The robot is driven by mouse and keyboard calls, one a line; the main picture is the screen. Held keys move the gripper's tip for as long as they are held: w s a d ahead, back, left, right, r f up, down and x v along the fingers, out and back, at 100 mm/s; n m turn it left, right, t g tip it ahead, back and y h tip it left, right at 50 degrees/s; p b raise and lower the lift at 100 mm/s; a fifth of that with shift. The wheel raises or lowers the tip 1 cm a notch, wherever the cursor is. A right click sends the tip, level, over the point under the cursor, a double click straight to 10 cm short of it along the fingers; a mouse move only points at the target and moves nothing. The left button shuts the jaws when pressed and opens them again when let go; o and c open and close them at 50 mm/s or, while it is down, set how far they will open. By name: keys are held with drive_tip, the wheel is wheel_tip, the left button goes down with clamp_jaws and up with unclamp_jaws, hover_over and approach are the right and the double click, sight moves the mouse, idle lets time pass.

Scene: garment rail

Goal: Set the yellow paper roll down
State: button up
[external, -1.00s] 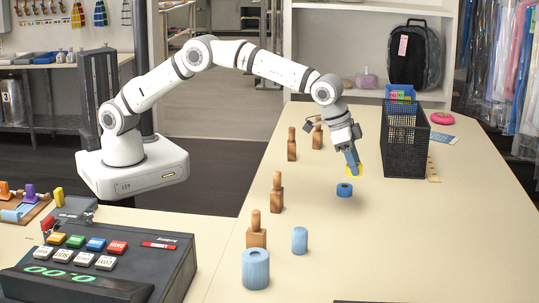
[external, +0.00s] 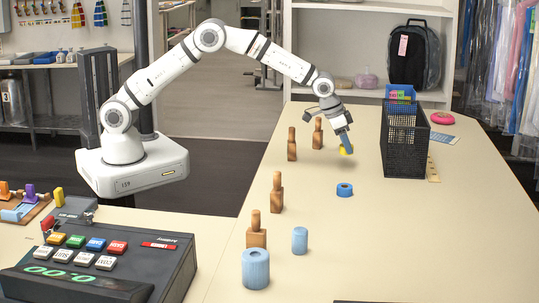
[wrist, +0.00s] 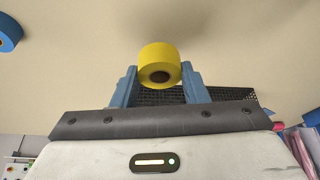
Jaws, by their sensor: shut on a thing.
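The yellow paper roll (wrist: 158,60) is held between the two blue fingers of my gripper (wrist: 158,82) in the wrist view, its dark core hole facing the camera. In the external view my gripper (external: 346,143) holds the yellow roll (external: 347,150) above the beige table, left of the black mesh basket. The gripper hides part of the roll there. A flat blue roll (external: 344,190) lies on the table nearer the camera, apart from the gripper. It shows at the left edge of the wrist view (wrist: 8,32).
The black mesh basket (external: 404,155) stands close to the right of my gripper. Several wooden pegs (external: 276,193) stand along the table's left side. Two taller blue rolls (external: 256,270) stand at the front. The middle of the table (external: 400,230) is clear.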

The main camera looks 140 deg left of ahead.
sight(344, 167)
drive_tip(key=shift+f+p, duration=0.35)
drive_tip(key=shift+f, duration=2.15)
drive_tip(key=o, duration=1)
drive_tip(key=shift+c, duration=0.2)
drive_tip(key=shift+r, duration=0.15)
drive_tip(key=shift+r, duration=0.2)
drive_tip(key=b+v, duration=0.2)
drive_tip(key=v, duration=0.9)
drive_tip(key=shift+d+r, duration=0.25)
drive_tip(key=shift+r, duration=0.05)
drive_tip(key=shift+s, duration=0.15)
